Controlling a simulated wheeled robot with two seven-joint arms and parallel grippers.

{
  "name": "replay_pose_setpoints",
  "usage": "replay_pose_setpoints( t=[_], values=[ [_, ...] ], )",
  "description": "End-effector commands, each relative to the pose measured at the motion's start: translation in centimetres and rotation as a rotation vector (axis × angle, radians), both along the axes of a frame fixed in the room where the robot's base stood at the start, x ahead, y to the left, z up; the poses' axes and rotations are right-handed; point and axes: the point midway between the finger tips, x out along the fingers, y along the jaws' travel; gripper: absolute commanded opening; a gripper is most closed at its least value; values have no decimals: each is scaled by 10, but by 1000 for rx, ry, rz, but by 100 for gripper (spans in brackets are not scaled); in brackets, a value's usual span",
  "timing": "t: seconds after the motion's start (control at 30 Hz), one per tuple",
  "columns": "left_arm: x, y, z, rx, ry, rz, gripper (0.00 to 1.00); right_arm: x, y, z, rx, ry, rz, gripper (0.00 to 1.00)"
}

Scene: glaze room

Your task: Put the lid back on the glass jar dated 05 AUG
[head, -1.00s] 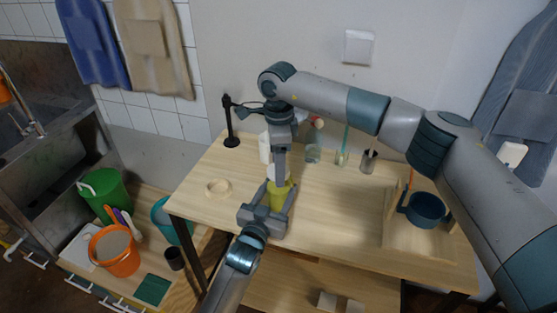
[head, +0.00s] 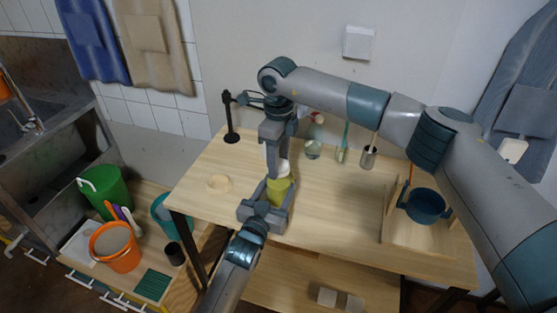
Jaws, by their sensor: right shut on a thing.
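A jar with yellow-green contents (head: 278,192) stands on the wooden table, flanked closely by the fingers of my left gripper (head: 270,200), which appears shut on it. Its date cannot be read from here. My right gripper (head: 282,152) points down from above the jar, shut on a white lid (head: 284,169). The lid is right at the jar's mouth; I cannot tell whether it is seated or just above it. The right gripper's fingers partly hide the lid and the jar's top.
A pale round piece (head: 219,184) lies left on the table (head: 330,215). A black stand (head: 231,125) is at the back left. A glass (head: 313,150), a narrow container (head: 341,156) and a metal cup (head: 368,158) stand behind. A blue pot (head: 425,205) is at right.

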Motion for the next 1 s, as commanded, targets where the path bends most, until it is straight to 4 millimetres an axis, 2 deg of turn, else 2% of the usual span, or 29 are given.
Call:
replay_pose_setpoints(
  t=[0.17,0.3,0.33,0.4,0.77,1.0],
  values=[
    [0,0,-2,1,3,0,0,0,0,0,1,-1,-244,19],
    [0,0,-2,1,3,0,0,0,0,0,1,-1,-230,19],
    [0,0,-2,1,3,0,0,0,0,0,1,-1,-230,51],
    [0,0,-2,1,3,0,0,0,0,0,1,-1,-229,68],
    [0,0,-2,1,3,0,0,0,0,1,1,-1,-228,68],
    [0,0,-2,1,3,0,0,1,0,18,1,-1,-227,68]
  ],
)
